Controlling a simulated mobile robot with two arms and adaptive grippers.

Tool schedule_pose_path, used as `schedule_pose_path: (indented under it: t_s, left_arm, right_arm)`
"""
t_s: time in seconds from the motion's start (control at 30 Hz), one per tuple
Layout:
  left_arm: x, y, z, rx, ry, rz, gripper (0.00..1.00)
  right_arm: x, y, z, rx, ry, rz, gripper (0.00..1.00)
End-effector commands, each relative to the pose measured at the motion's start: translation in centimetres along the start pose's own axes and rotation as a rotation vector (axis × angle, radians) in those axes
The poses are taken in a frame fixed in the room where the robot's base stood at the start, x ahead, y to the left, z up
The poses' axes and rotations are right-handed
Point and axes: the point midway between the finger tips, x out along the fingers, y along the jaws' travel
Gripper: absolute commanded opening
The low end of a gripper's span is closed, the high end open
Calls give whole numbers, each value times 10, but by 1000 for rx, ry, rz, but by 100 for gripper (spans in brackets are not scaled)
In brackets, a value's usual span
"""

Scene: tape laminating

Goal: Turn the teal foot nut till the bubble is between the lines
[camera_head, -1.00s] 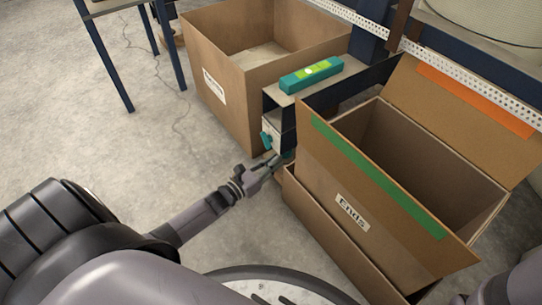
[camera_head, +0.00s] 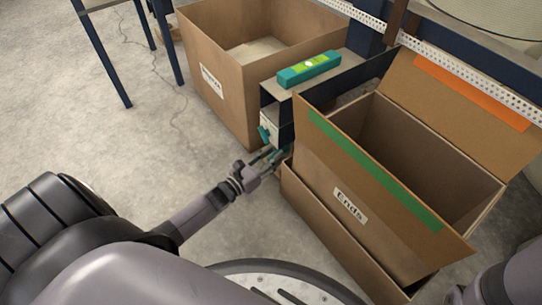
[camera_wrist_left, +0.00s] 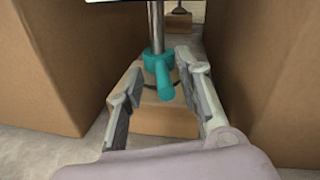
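The teal foot nut (camera_wrist_left: 158,70) sits on a metal threaded rod in the left wrist view, with a teal handle pointing toward me. My left gripper (camera_wrist_left: 165,98) is open, with one finger on each side of the handle and visible gaps between. In the head view the left gripper (camera_head: 277,156) is low between two cardboard boxes, at the teal nut (camera_head: 284,150). The teal spirit level (camera_head: 308,70) lies on the stand top, with a yellow-green vial; the bubble is too small to place against the lines. My right gripper is not in view.
A cardboard box (camera_head: 236,88) stands left of the stand, and a box labelled Ends (camera_head: 322,185) stands close on the right. The gap between them is narrow. A wooden block (camera_wrist_left: 160,115) lies under the rod. Open floor (camera_head: 110,140) is at left.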

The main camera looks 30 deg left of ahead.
Motion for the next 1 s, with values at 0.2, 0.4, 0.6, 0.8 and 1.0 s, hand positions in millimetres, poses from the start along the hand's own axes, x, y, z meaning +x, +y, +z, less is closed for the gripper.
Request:
schedule_pose_path:
  t_s: [0.2,0.4,0.6,0.8,1.0]
  left_arm:
    - [-17,0,-2,0,3,1,32]
    - [-59,0,-2,0,4,1,32]
    - [-98,0,-1,-1,3,1,32]
    - [-117,0,-1,-1,1,0,32]
    - [-120,0,0,0,-1,-1,32]
  right_arm:
    - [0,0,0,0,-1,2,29]
    - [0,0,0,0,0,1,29]
    - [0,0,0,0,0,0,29]
    - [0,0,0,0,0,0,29]
    - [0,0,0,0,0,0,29]
